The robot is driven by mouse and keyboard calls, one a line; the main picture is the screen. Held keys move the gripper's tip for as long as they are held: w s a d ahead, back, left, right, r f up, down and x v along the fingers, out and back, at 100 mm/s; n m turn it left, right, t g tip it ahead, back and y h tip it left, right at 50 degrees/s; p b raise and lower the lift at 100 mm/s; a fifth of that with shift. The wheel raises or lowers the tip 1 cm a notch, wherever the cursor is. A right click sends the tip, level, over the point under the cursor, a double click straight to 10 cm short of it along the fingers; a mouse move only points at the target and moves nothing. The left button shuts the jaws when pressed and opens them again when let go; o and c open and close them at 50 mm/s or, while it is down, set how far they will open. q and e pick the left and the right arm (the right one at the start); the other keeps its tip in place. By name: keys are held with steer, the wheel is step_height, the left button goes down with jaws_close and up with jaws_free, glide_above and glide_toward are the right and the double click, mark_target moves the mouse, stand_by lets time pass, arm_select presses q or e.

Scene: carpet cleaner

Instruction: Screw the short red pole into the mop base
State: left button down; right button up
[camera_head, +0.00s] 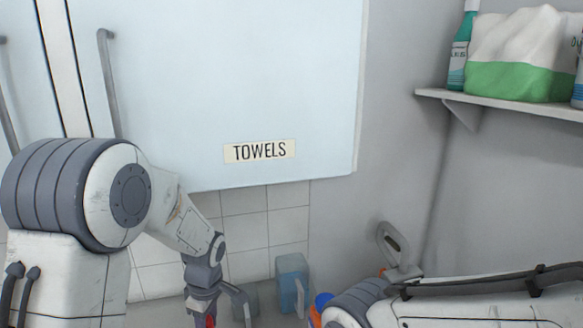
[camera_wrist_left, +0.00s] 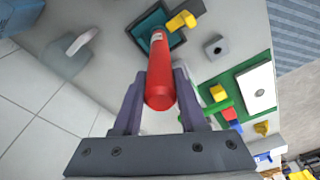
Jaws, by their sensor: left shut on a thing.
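My left gripper (camera_wrist_left: 160,76) is shut on the short red pole (camera_wrist_left: 158,92), which lies between its two fingers in the left wrist view. The pole's far end overlaps a teal square piece with a dark rim (camera_wrist_left: 147,27); I cannot tell whether they touch. A yellow piece (camera_wrist_left: 181,20) sits at that square's edge. I cannot tell for sure which piece is the mop base. In the head view the left gripper (camera_head: 207,308) is at the bottom edge, with only a bit of red showing. My right arm enters at lower right; its gripper is out of view.
A grey block with a hole (camera_wrist_left: 216,47) and a green tray (camera_wrist_left: 207,88) with coloured pieces lie to the right in the wrist view. A blue-grey container (camera_head: 292,283) stands by the tiled wall. The towels cabinet (camera_head: 220,80) hangs above; a shelf (camera_head: 500,103) is at right.

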arm_select(q)
steer(key=shift+s+f, duration=0.1)
steer(key=shift+f, duration=0.1)
stand_by(0.3)
steer(key=m+p, duration=0.1)
steer(key=m, duration=0.5)
steer(key=shift+s+f+t, duration=0.1)
steer(key=shift+s+t, duration=0.05)
steer(key=shift+t, duration=0.15)
steer(key=shift+f, duration=0.2)
stand_by(0.3)
stand_by(0.3)
steer(key=m+h+p, duration=0.1)
steer(key=m+p, duration=0.1)
steer(key=m, duration=0.4)
steer(key=shift+s+a, duration=0.1)
stand_by(0.3)
steer(key=shift+f, duration=0.1)
stand_by(0.7)
